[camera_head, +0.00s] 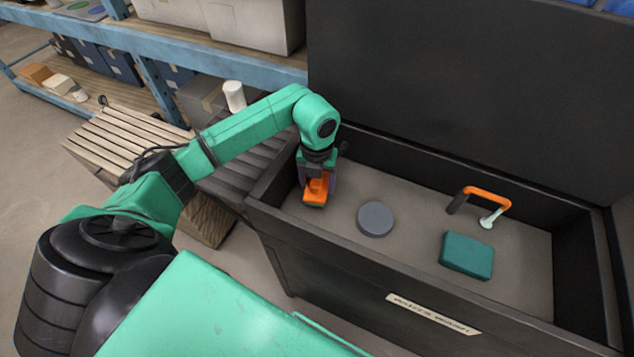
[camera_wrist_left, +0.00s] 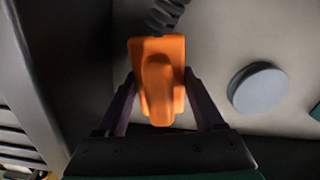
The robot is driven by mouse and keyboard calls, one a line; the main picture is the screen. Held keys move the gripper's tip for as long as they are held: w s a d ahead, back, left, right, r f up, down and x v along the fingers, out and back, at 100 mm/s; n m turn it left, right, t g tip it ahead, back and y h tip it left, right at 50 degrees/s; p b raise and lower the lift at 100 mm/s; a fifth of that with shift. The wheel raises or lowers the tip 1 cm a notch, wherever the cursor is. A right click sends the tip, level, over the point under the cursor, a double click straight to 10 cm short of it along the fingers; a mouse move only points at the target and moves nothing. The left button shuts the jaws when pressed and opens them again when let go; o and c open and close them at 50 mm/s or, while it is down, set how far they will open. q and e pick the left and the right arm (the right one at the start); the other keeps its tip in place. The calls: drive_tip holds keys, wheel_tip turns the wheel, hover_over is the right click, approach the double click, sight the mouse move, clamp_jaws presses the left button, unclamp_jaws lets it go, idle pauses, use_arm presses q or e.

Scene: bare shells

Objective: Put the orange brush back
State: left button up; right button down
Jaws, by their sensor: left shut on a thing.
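The orange brush (camera_head: 316,190) is at the left end of a dark open box (camera_head: 420,262), inside its walls. In the left wrist view the brush (camera_wrist_left: 158,80) lies between the two fingers. My left gripper (camera_head: 318,182) points down and is shut on the brush. I cannot tell whether the brush touches the box floor. It also shows in the left wrist view (camera_wrist_left: 160,100). My right gripper is not in view.
In the box are a grey round disc (camera_head: 375,219), a teal block (camera_head: 466,255) and an orange-handled tool (camera_head: 485,200). The raised lid (camera_head: 470,90) stands behind. A slatted wooden crate (camera_head: 115,140) and blue shelving (camera_head: 200,48) are at left. Box floor between items is clear.

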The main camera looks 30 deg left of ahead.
use_arm(q)
drive_tip(key=shift+f, duration=0.15)
idle(0.3)
drive_tip(key=shift+f+b, duration=0.4)
drive_tip(key=shift+b, duration=0.05)
drive_tip(key=shift+f, duration=0.1)
drive_tip(key=shift+f+b, duration=0.25)
drive_tip(key=shift+b, duration=0.05)
idle(0.3)
drive_tip(key=o, duration=1.5)
drive_tip(key=shift+c, duration=0.2)
drive_tip(key=shift+r, duration=0.1)
drive_tip(key=shift+r+p, duration=3.55)
drive_tip(key=shift+r, duration=1.4)
